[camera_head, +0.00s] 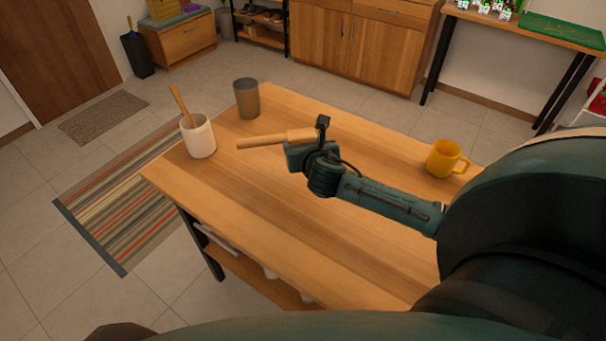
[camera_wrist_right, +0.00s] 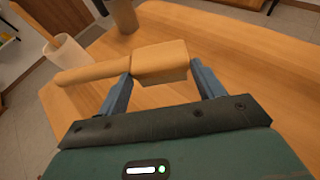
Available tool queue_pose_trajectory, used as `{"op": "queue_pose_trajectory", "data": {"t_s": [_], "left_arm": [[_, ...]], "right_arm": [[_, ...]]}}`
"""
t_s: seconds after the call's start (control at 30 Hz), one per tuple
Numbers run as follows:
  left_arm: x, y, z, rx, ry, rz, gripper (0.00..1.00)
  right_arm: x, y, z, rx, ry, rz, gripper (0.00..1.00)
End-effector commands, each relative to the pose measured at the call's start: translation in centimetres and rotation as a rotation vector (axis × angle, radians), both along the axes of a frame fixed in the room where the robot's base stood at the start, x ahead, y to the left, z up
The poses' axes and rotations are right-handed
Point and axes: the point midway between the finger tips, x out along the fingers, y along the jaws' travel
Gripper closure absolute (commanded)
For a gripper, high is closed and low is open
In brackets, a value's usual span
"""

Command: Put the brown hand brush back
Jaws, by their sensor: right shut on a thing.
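My right gripper (camera_head: 298,146) is shut on a light brown hand brush (camera_head: 265,142). It holds the brush over the wooden table (camera_head: 330,245), with the handle pointing left. In the right wrist view, the brush's thick block (camera_wrist_right: 160,64) lies across the fingers of my right gripper (camera_wrist_right: 163,88) and the handle reaches to the left. I cannot make out bristles. A white cup (camera_head: 201,140) holding a wooden stick (camera_head: 181,104) stands on the table left of the handle's end. The white cup also shows in the right wrist view (camera_wrist_right: 66,54). My left gripper is not in view.
A grey-brown tumbler (camera_head: 246,99) stands at the table's far left corner. A yellow mug (camera_head: 446,159) stands near the right edge. The table's near middle is clear. A striped rug (camera_head: 115,222) lies left of it, and wooden cabinets (camera_head: 362,42) stand behind.

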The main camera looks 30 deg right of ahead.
Motion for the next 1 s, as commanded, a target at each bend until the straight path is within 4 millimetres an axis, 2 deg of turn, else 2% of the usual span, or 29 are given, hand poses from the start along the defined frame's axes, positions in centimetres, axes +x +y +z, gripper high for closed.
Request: {"op": "queue_pose_trajectory", "data": {"t_s": [0.23,0.53,0.7,1.0], "left_arm": [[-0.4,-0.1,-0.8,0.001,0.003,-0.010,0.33],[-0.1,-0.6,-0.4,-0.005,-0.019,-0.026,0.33],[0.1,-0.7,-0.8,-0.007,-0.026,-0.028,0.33],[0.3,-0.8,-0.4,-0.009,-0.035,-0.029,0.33]], "right_arm": [[0.3,-0.5,-4.7,0.005,0.003,-0.014,0.60],[0.2,-0.5,-7.4,0.002,0.002,-0.012,0.60],[0.2,-0.5,-10.0,0.003,0.003,-0.012,0.60],[0.3,-0.4,-10.2,0.002,0.000,-0.011,0.60]]}}
